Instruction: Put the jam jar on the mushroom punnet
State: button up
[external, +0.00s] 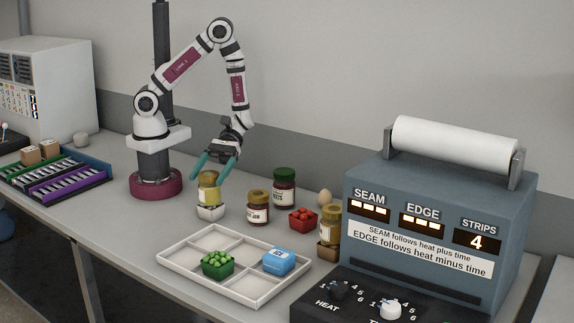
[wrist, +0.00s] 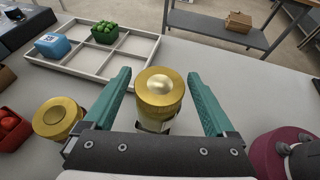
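My gripper (external: 208,176) is open, its teal fingers apart on both sides of a gold-lidded jar with pale yellow contents (external: 208,190). The lid also shows between the fingers in the wrist view (wrist: 160,92), with gaps on both sides.
A green-lidded jar (external: 284,185), a red tomato punnet (external: 303,220), an egg (external: 324,197) and a gold-lidded jar (external: 331,222) by a brown box (external: 327,251) stand further right. In front, a white divided tray (external: 190,264) holds a green punnet (external: 217,268) and a blue box (external: 279,262).

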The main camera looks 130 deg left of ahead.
jog(key=shift+o, duration=0.4)
jog(key=v, duration=0.7)
jog(key=s+d+r+m+g+y, duration=0.45)
jog(key=s+m+g, duration=0.2)
jog(key=m, duration=0.55)
jog(key=s+a+r+m+t+y, duration=0.3)
jog(key=s+m+y, duration=0.3)
jog(key=m+y, duration=0.4)
jog(key=a+r+m, duration=0.1)
jog(key=m, duration=0.3)
jog(key=shift+a+r, duration=0.25)
jog(key=shift+a, duration=0.1)
